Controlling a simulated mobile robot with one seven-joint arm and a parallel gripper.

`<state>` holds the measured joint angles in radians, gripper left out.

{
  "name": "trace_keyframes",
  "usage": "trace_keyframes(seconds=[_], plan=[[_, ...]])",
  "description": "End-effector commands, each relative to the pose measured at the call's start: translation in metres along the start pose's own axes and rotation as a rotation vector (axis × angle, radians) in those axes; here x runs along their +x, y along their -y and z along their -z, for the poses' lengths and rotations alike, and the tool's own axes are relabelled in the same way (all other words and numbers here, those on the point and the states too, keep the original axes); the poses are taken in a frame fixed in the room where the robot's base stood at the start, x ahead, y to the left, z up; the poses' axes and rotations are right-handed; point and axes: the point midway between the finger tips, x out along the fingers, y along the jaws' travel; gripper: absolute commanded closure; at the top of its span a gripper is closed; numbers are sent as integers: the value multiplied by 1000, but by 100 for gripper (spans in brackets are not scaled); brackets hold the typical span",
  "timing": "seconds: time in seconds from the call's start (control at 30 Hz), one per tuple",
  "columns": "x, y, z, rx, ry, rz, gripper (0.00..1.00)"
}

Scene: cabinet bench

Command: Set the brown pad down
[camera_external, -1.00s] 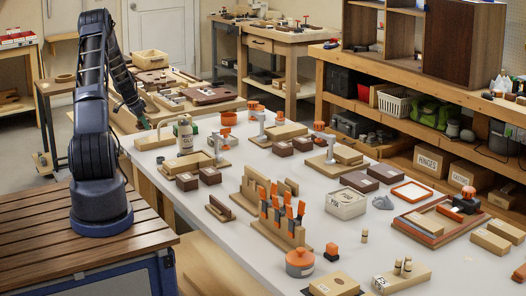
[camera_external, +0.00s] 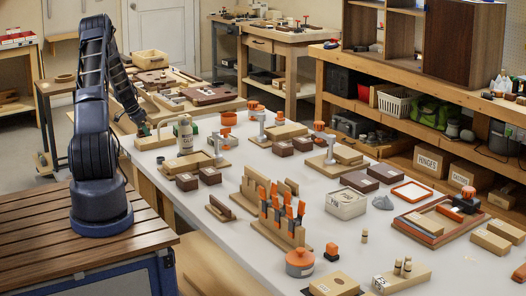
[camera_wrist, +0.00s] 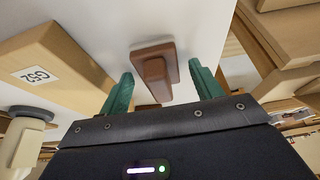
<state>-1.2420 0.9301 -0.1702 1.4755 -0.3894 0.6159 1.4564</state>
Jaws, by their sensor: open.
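The brown pad (camera_wrist: 168,62) shows in the wrist view as a reddish-brown plate with a narrower raised block on it, against the white tabletop. My gripper (camera_wrist: 162,84) is open, with one green finger to each side of the pad's near end. Gaps show between the fingers and the pad, so it is not clamped. In the external view my gripper (camera_external: 142,130) is at the far left edge of the white table, and I cannot make out the pad there.
A glue bottle (camera_external: 185,135) stands right of my gripper in the external view. Clamps, small boxes and wooden blocks crowd the white table (camera_external: 205,213); bare patches lie between them.

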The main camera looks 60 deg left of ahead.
Motion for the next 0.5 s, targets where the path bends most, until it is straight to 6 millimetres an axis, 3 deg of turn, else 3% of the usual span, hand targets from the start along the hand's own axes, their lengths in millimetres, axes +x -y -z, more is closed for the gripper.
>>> trace_keyframes(seconds=[0.27,0.5], plan=[[-12,1,1,0,-1,2,36],[-56,1,1,-1,-1,3,36]])
